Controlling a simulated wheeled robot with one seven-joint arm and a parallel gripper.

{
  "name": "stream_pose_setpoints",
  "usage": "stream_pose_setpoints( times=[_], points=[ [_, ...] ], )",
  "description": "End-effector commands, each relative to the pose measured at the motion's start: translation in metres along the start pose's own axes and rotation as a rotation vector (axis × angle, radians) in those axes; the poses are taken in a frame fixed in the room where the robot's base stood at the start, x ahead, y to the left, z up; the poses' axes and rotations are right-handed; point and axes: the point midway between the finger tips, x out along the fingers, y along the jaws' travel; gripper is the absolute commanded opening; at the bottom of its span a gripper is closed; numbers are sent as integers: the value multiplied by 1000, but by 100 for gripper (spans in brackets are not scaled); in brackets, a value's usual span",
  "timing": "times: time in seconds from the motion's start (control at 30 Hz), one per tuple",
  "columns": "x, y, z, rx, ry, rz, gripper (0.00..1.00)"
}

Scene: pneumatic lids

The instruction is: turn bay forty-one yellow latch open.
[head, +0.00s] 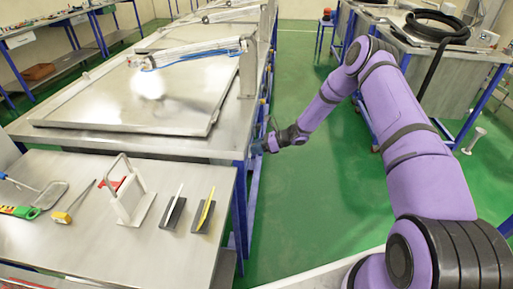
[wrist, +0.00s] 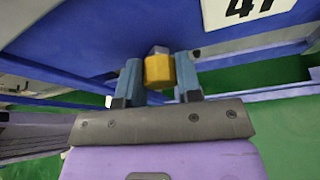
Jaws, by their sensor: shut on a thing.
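The yellow latch (wrist: 158,71) shows in the wrist view between the two blue-grey fingers of my gripper (wrist: 158,80). It sits against a blue panel, and its far end is a grey piece. My gripper is shut on the latch. A white label reading 41 (wrist: 258,8) is on the blue panel above and to the right. In the head view my gripper (head: 266,145) is at the side of the long metal bench, near its front right corner. The latch cannot be made out in the head view.
The long metal bench (head: 150,145) carries a large lid with a pneumatic cylinder (head: 190,50). A smaller table (head: 110,240) in front holds several tools. A second bench (head: 440,95) stands at the right with a black hose (head: 440,25). The green floor between them is clear.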

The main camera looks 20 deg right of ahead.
Motion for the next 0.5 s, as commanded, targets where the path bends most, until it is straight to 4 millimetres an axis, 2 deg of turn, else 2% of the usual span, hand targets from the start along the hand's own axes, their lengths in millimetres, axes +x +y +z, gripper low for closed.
stream_pose_setpoints(
  times=[0.5],
  points=[
    [0, -3, -1, 433, 0, 178, 9]
  ],
)
